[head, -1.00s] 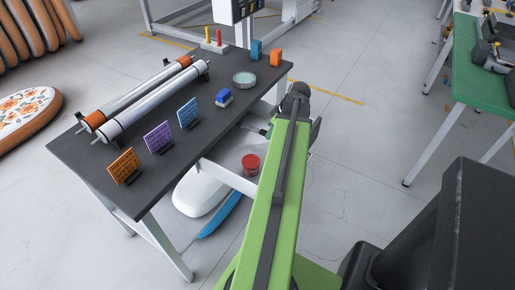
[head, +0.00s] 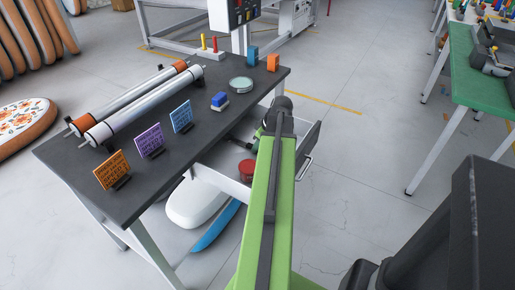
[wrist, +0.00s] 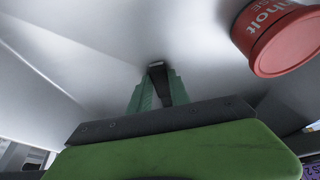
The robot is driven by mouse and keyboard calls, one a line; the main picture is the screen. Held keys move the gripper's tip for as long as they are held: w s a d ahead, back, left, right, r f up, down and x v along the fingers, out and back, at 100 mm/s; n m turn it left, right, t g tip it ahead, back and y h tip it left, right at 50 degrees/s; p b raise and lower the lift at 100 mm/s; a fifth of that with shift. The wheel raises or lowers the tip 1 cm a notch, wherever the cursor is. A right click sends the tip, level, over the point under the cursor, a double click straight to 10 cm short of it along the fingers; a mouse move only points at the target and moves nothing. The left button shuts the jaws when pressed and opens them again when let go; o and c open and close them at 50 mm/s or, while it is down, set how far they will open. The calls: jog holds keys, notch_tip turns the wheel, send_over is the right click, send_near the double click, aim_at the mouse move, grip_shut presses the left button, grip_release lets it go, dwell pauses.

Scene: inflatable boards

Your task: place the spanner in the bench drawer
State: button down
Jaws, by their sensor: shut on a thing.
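The spanner (wrist: 156,70) shows only as a dark piece with a bright tip between the green fingers of my gripper (wrist: 157,88), which is shut on it. Most of the spanner is hidden. The bench drawer (head: 219,181) is pulled out under the dark bench top, with its handle side at the right. My arm covers much of the drawer and most of my gripper in the head view. In the wrist view the fingers point at the pale drawer surface (wrist: 85,60); I cannot tell whether the spanner touches it.
A red tin (head: 246,171) is in the drawer, close to the right of my fingers in the wrist view (wrist: 285,42). The bench top (head: 180,170) holds rollers, cards, a blue block and a round dish. A white and blue board lies below.

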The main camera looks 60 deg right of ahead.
jog(key=shift+f, duration=0.2)
jog(key=c, duration=1.2)
grip_release()
jog(key=shift+r, duration=0.15)
jog(key=shift+r, duration=0.2)
jog(key=p+v, duration=1.1)
jog(key=shift+s+r, duration=0.15)
jog(key=shift+r, duration=0.25)
